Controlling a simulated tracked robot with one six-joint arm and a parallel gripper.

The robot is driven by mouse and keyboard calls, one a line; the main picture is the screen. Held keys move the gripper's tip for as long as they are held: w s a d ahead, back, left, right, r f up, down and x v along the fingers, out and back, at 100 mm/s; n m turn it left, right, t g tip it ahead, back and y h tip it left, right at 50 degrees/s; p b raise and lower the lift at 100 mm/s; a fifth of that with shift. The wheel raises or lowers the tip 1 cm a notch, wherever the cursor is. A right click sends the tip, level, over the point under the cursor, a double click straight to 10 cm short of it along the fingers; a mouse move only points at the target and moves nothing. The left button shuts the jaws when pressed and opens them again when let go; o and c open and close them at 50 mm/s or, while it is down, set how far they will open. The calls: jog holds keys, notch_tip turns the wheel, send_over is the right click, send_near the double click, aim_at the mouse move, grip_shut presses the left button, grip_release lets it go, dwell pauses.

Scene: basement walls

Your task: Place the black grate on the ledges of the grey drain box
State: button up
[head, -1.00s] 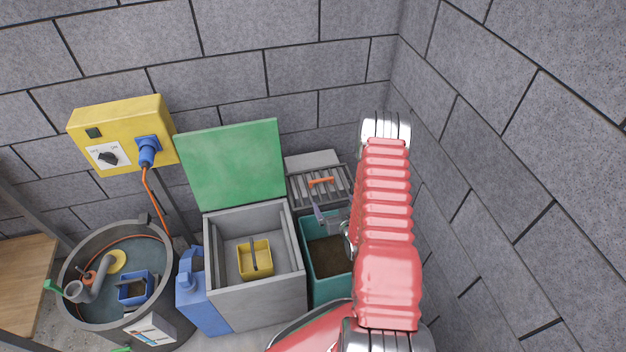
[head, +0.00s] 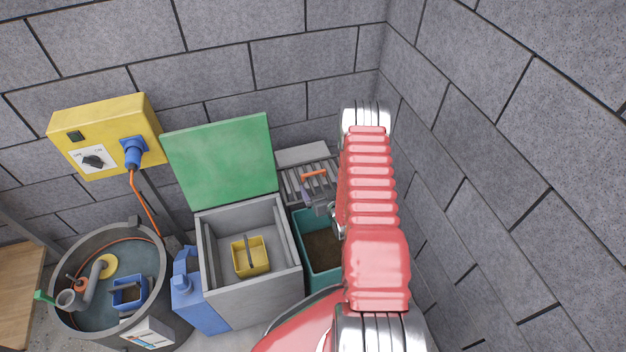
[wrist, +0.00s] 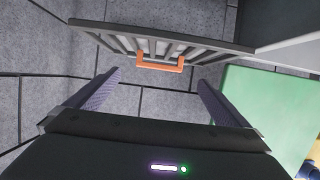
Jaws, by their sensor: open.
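The dark slatted grate (head: 294,184) with an orange handle (head: 314,174) is behind the teal bin, near the back wall, partly hidden by my arm. In the wrist view the grate (wrist: 200,50) crosses the top and its handle (wrist: 160,66) shows between my fingertips in the picture. My gripper (wrist: 160,79) is open and empty, its fingers on either side of the handle's line. The grey drain box (head: 275,286) is open, with inner ledges and a yellow basket (head: 250,257) inside.
A green lid (head: 220,160) stands raised behind the drain box. The teal bin (head: 305,245) with brown contents is right of it. A blue jug (head: 195,295) and a round grey tub (head: 75,325) stand left. The stone wall (head: 470,190) is close right of my arm.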

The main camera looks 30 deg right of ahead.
aim_at(314, 173)
jog(key=x, duration=0.5)
jog(key=shift+w+f, duration=0.15)
jog(key=shift+w, duration=0.1)
jog(key=shift+r+x, duration=0.15)
jog(key=shift+x, duration=1.15)
jog(key=shift+r+x, duration=0.15)
jog(key=shift+x, duration=1.15)
jog(key=shift+w+d, duration=0.1)
jog(key=shift+d, duration=0.05)
jog(key=c, duration=1.5)
jog(key=shift+r, duration=0.15)
